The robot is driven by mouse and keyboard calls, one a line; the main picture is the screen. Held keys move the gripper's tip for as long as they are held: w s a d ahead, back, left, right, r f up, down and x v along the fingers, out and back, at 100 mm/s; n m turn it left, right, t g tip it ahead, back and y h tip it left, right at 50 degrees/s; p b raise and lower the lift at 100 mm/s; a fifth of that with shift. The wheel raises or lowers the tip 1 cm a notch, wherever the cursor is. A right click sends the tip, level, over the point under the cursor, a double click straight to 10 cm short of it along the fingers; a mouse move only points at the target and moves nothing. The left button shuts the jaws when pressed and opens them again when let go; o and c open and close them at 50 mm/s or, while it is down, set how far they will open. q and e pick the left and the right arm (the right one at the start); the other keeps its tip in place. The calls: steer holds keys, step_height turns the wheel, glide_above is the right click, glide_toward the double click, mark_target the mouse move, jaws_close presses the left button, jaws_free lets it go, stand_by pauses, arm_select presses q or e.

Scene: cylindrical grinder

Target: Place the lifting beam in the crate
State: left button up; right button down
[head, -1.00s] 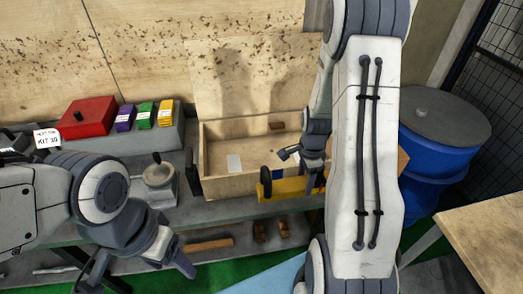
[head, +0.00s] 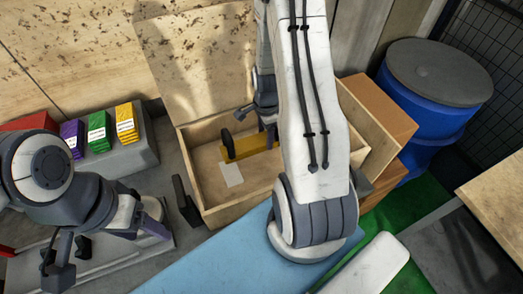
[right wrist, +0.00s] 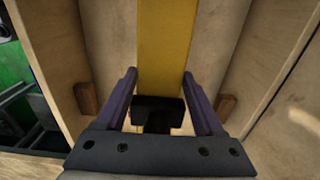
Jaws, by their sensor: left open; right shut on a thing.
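The lifting beam is a yellow bar (head: 248,146) with a black upright piece at its left end. It is inside the crate's outline in the head view; whether it touches the floor I cannot tell. My right gripper (head: 268,122) is shut on it, and my right arm hides its right part. In the right wrist view the yellow beam (right wrist: 165,55) runs away from my right gripper (right wrist: 160,105), with a black block between the fingers. The open wooden crate (head: 207,155) has its lid raised behind. My left gripper (head: 66,252) is open and empty, left of the crate.
A white sheet (head: 231,174) lies on the crate floor. Small wooden blocks (right wrist: 87,98) sit by the crate walls. Purple, green and yellow boxes (head: 98,132) stand on a grey block at left. A blue barrel (head: 425,105) stands at right.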

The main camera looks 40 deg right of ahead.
steer(key=f+p, duration=0.1)
steer(key=f, duration=0.4)
steer(key=shift+w+f, duration=0.2)
step_height(320, 180, down, 4)
steer(key=shift+s+r+p, duration=0.1)
steer(key=shift+r+p, duration=0.1)
steer(key=shift+p, duration=0.4)
steer(key=shift+f, duration=0.35)
jaws_free()
steer(key=shift+f, duration=0.15)
